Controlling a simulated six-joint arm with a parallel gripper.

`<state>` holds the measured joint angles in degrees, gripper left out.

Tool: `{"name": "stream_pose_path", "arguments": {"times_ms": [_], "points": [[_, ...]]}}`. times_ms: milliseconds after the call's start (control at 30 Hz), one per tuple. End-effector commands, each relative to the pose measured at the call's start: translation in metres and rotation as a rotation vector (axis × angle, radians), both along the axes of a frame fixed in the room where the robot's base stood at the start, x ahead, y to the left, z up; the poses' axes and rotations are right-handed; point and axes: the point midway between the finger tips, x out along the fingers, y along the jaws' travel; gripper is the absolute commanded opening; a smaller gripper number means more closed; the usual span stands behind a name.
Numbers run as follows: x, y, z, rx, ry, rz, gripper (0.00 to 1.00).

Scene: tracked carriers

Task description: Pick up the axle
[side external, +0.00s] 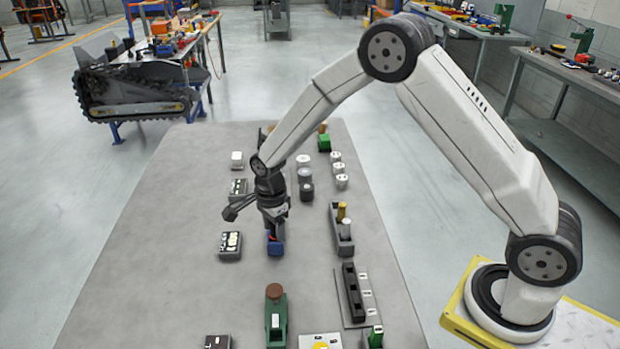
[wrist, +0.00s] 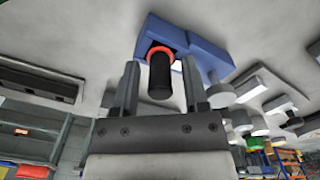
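A black cylinder with a red ring (wrist: 160,76), which looks like the axle, stands in a blue holder (wrist: 200,48). In the side external view the blue holder (side external: 275,249) is on the grey table below my gripper (side external: 274,228), and the cylinder is mostly hidden by the gripper. In the wrist view my gripper (wrist: 161,68) is open, with one finger on each side of the black cylinder. A gap shows between the cylinder and each finger, so it does not look held.
A green fixture with a brown round top (side external: 275,318) stands nearer the camera. A grey tray with upright cylinders (side external: 343,243) and a black slotted block (side external: 354,292) stand to the right. A small dark box with light parts (side external: 230,245) is left of the holder.

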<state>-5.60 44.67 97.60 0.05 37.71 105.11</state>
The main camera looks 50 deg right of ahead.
Motion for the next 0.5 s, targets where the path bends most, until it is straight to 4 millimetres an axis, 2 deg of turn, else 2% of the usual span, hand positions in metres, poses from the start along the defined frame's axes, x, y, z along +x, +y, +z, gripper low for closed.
{"name": "stream_pose_path", "arguments": {"times_ms": [33,133,167,500], "points": [[0.0000,0.0000,0.0001,0.000,0.000,0.000,0.38],[0.0000,0.0000,0.0001,0.000,0.000,0.000,0.06],[0.0000,0.0000,0.0001,0.000,0.000,0.000,0.00],[0.0003,-0.0001,0.0006,0.000,-0.001,0.000,0.00]]}}
